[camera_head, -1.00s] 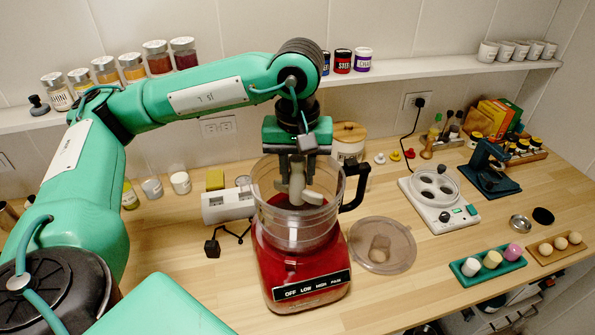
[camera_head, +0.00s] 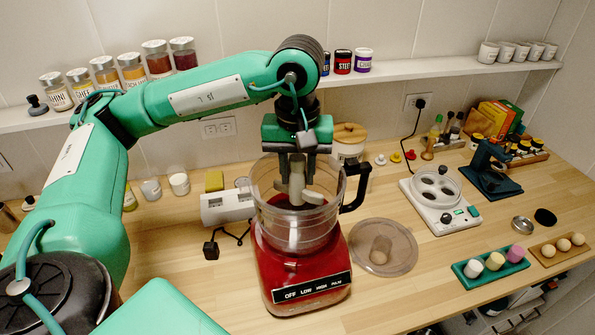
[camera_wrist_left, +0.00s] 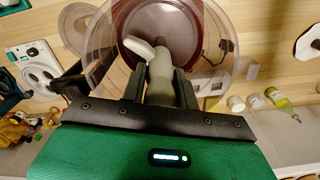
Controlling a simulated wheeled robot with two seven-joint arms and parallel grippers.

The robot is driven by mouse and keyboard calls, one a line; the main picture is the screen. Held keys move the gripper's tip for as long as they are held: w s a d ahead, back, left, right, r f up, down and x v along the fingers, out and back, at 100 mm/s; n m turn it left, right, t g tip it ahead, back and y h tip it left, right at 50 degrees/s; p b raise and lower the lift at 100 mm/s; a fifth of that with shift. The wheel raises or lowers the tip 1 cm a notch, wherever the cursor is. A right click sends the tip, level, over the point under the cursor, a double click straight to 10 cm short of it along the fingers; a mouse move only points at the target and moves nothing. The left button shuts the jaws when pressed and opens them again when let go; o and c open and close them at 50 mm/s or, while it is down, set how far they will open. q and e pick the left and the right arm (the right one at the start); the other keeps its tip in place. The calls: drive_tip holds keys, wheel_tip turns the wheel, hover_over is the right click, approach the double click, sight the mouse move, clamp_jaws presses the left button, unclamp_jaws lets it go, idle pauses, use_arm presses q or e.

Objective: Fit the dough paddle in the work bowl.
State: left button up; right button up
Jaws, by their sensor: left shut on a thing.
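The clear work bowl (camera_head: 300,232) with a black handle stands on the red food processor base (camera_head: 300,275). The white dough paddle (camera_head: 298,180) hangs upright inside the upper part of the bowl, its arms spreading within the rim. My left gripper (camera_head: 297,165) points down at the bowl mouth and is shut on the paddle's hub. In the left wrist view the paddle (camera_wrist_left: 158,68) sits between the fingers, with the round bowl (camera_wrist_left: 215,30) beyond it. The paddle's lower end and its contact with anything in the bowl are hard to tell. My right gripper is not in view.
A clear lid (camera_head: 384,247) lies right of the base. A white appliance (camera_head: 228,207) stands behind left, and a canister (camera_head: 349,140) behind the bowl. A grey device with round wells (camera_head: 438,200) is to the right.

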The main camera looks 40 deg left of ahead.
sight(298, 188)
use_arm(q)
drive_tip(key=shift+b, duration=0.3)
idle(0.4)
idle(0.4)
drive_tip(key=shift+f+b, duration=0.4)
drive_tip(key=shift+b, duration=0.1)
drive_tip(key=shift+f+b, duration=0.95)
drive_tip(key=shift+b, duration=0.1)
drive_tip(key=shift+f, duration=0.2)
drive_tip(key=shift+f+b, duration=0.1)
drive_tip(key=shift+b, duration=0.2)
drive_tip(key=shift+f+b, duration=0.3)
drive_tip(key=shift+f, duration=0.2)
